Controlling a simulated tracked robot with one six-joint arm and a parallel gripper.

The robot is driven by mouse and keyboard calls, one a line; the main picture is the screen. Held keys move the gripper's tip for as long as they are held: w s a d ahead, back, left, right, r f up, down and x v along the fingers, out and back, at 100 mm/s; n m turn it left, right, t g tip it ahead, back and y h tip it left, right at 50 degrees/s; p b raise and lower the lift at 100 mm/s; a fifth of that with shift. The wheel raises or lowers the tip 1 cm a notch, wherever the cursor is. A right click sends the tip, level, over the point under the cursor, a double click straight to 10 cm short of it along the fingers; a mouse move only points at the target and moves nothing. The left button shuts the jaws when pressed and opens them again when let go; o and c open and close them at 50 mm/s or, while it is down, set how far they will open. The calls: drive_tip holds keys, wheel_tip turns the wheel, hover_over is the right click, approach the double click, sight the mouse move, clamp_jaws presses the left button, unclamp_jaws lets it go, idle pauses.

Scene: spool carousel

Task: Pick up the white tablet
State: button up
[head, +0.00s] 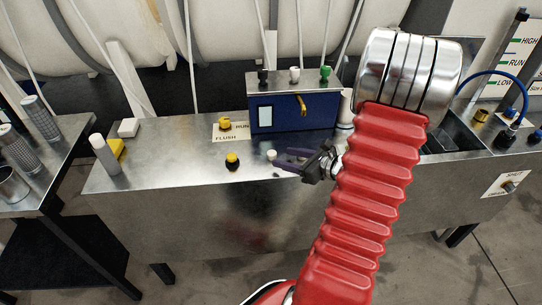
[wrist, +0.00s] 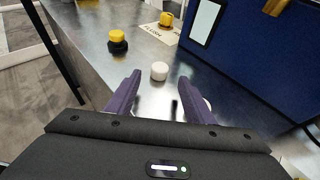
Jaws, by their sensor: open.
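The white tablet (head: 271,155) is a small, short round piece on the steel bench top, in front of the blue box. In the wrist view the tablet (wrist: 159,70) shows just ahead of the fingertips, between their lines. My gripper (head: 283,160) is open, its two dark purple fingers apart on either side of the tablet's line. In the wrist view my gripper (wrist: 159,83) has nothing between its fingers. I cannot tell its exact height above the bench.
A yellow-topped black knob (head: 232,160) stands left of the tablet. The blue box (head: 300,113) with valves stands behind it, near another yellow knob (head: 225,123). A white block (head: 128,128) and a white cylinder (head: 104,154) are at the bench's left end. The front middle of the bench is clear.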

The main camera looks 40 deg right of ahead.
sight(274, 154)
drive_tip(key=shift+x, duration=2.6)
drive_tip(key=shift+a+r, duration=0.1)
drive_tip(key=shift+r, duration=0.1)
drive_tip(key=c, duration=1.1)
drive_tip(key=shift+r, duration=0.1)
drive_tip(key=shift+r, duration=4.95)
